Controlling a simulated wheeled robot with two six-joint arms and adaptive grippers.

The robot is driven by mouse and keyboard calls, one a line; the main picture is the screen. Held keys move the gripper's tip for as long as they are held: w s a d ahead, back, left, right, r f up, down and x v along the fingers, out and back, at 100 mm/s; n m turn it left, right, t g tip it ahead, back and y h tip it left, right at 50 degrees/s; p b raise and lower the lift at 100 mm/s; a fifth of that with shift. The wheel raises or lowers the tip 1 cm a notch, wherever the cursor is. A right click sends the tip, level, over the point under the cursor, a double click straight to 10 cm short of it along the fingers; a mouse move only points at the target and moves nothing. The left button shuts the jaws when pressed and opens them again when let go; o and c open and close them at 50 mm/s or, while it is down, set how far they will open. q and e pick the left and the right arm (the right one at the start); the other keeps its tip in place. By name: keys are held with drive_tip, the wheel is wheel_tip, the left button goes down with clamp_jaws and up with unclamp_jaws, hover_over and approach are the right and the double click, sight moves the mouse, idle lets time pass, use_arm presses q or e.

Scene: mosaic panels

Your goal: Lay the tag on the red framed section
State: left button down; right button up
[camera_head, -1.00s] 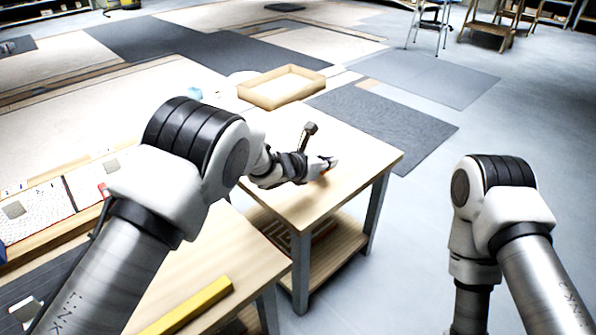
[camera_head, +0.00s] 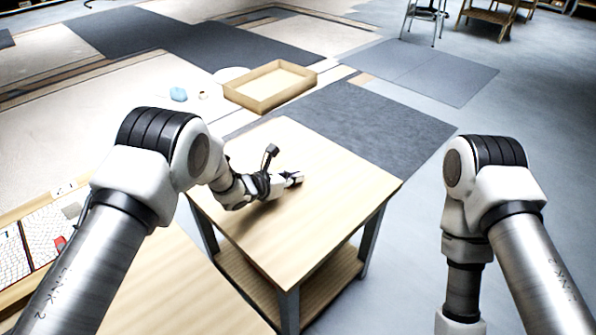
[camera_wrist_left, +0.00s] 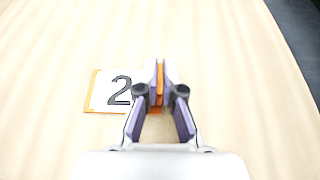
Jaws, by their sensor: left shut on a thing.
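The tag (camera_wrist_left: 108,92) is a white plate with an orange edge and a black 2 in the left wrist view. It appears flat against or just above the pale wood surface. My left gripper (camera_wrist_left: 160,82) is shut on an upright orange strip at the tag's right side, which looks like part of it. In the head view my left gripper (camera_head: 294,178) is low over the small wooden table (camera_head: 330,170); the tag is hidden or too small there. A small red patch (camera_head: 60,242) shows on the white mosaic panel (camera_head: 43,235) at left; I cannot tell its frame. My right gripper is out of view.
A shallow wooden tray (camera_head: 293,86) stands beyond the table, with a blue item (camera_head: 178,94) to its left. A wooden bench (camera_head: 170,290) adjoins at the lower left. The small table's right part is clear.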

use_arm(q)
drive_tip(key=shift+s+a+r, duration=0.1)
drive_tip(key=shift+a+r, duration=0.05)
drive_tip(key=shift+a, duration=0.05)
drive_tip(key=c, duration=1.3)
unclamp_jaws()
drive_tip(key=shift+f, duration=0.25)
drive_tip(key=shift+r, duration=0.1)
